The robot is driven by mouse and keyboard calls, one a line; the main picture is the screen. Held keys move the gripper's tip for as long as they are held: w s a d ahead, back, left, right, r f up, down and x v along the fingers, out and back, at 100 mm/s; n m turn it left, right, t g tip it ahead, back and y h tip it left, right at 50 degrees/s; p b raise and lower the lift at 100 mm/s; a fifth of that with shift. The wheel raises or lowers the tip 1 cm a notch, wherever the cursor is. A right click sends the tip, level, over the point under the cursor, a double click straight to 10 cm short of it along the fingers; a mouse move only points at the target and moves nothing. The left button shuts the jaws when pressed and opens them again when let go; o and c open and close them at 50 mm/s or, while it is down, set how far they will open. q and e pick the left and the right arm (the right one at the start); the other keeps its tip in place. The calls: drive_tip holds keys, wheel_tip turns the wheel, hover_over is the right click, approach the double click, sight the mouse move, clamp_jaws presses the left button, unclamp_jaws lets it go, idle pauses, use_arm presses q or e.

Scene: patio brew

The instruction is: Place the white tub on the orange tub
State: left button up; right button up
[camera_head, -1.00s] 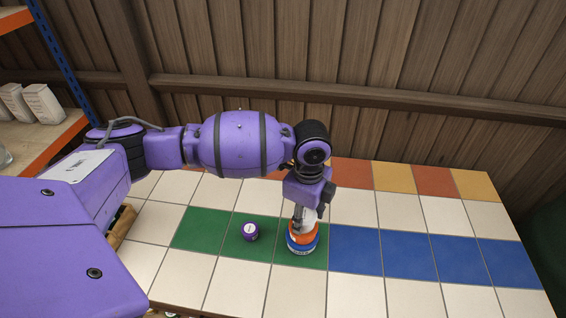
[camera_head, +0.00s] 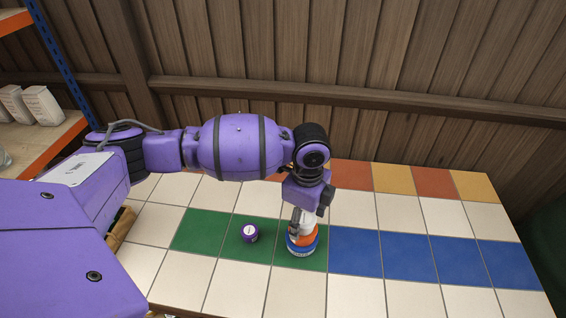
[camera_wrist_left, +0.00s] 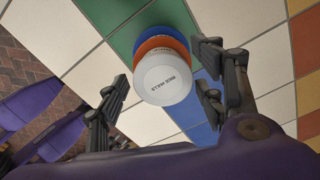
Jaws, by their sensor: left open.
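The white tub (camera_wrist_left: 165,78) sits on top of the orange tub (camera_wrist_left: 158,43) in the left wrist view, with the blue tub (camera_wrist_left: 152,33) below them. In the head view the orange tub (camera_head: 303,238) and blue tub (camera_head: 301,251) show as a stack on a green tile; the white tub (camera_head: 306,225) is mostly hidden by my left gripper. My left gripper (camera_wrist_left: 163,95) is open, its fingers apart on either side of the white tub. In the head view, my left gripper (camera_head: 301,222) points down at the stack. My right gripper is not in view.
A small purple tub (camera_head: 249,233) stands on the green tile left of the stack. Blue tiles (camera_head: 410,256) to the right are clear. A wooden wall (camera_head: 400,80) stands behind the tiled table, and a shelf with white bags (camera_head: 40,104) is at left.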

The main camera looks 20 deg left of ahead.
sight(304, 219)
use_arm(q)
wheel_tip(304, 219, up, 12)
drive_tip(key=shift+p, duration=0.35)
drive_tip(key=shift+d+f, duration=0.1)
drive_tip(key=shift+f, duration=0.05)
